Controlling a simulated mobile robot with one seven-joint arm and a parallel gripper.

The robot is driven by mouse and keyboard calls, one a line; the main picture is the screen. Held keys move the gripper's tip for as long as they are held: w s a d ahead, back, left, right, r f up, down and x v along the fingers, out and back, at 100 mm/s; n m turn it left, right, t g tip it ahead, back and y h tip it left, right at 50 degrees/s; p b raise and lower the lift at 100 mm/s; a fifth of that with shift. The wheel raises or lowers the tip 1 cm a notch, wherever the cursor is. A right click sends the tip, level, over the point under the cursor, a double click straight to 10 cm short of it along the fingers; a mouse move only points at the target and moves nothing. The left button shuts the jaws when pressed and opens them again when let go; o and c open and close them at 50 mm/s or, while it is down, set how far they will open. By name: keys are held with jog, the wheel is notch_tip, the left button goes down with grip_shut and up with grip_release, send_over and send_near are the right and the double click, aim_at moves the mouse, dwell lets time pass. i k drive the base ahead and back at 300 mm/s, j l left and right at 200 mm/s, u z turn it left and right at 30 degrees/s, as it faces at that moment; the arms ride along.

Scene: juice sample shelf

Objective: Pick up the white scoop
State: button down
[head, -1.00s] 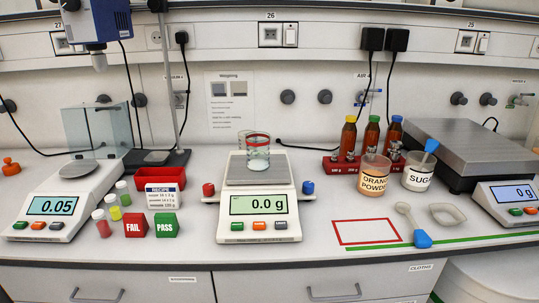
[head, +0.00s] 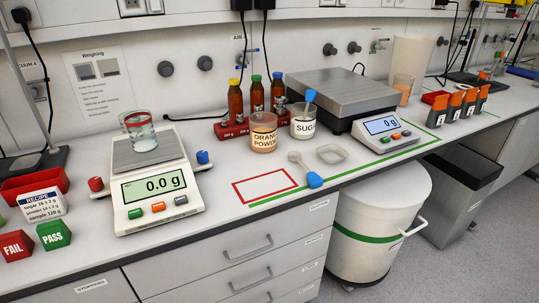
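A white scoop (head: 297,160) lies flat on the bench in the middle of the head view. Its small white bowl points to the back, and its wide blue handle end (head: 314,180) points toward the bench's front edge. A similar blue handle end (head: 311,95) sticks up out of the sugar cup (head: 304,124); the rest of that tool is mostly hidden in the cup. My gripper is not in view.
A shallow white dish (head: 332,153) lies just right of the scoop. The orange powder cup (head: 263,133) stands behind it. A red outlined rectangle (head: 264,199) on the left is empty. A scale with a beaker (head: 141,132) stands farther left, a larger scale (head: 345,92) behind right.

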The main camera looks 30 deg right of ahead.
aim_at(314, 181)
jog(key=l+z, duration=0.1)
jog(key=l, duration=0.7)
jog(key=l+z, duration=0.15)
jog(key=l, duration=0.6)
jog(key=i+l+z, duration=0.1)
jog(key=l, duration=0.7)
jog(key=i+l+z, duration=0.1)
jog(key=l, duration=0.65)
